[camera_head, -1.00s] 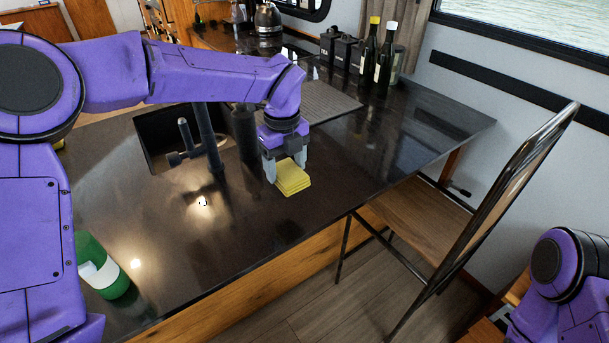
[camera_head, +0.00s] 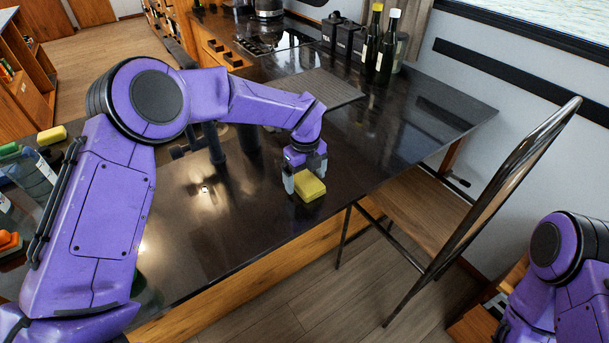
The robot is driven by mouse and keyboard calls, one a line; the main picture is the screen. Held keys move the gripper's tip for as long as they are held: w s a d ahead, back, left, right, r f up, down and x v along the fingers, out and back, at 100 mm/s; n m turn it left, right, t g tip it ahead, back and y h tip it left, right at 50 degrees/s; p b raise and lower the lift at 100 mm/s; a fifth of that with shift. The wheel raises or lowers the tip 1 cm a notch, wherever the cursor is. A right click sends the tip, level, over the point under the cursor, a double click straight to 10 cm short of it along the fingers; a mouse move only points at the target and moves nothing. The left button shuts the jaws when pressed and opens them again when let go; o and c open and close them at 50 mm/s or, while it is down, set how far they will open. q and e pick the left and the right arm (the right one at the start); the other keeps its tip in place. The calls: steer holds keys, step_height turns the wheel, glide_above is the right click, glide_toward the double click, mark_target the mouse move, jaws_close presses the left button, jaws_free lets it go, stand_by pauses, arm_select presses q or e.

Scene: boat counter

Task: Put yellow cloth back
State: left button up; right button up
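The yellow cloth (camera_head: 310,187) looks like a small folded block near the counter's front edge. My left gripper (camera_head: 305,175) points down with a finger on either side of the cloth and is shut on it. I cannot tell whether the cloth touches the counter or hangs just above it. My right arm shows at the lower right, but its gripper is out of view.
The dark glossy counter (camera_head: 400,135) has free room right of the cloth. Bottles (camera_head: 387,47) and dark canisters (camera_head: 347,40) stand at the back. A chair (camera_head: 440,215) stands at the front right. Another yellow block (camera_head: 52,135) and a jar (camera_head: 33,175) are at the left.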

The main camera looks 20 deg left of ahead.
mark_target(305, 180)
arm_select(q)
steer(key=shift+r, duration=0.15)
steer(key=shift+r, duration=0.2)
step_height(305, 180, up, 12)
steer(key=b, duration=0.2)
steer(key=shift+f, duration=0.2)
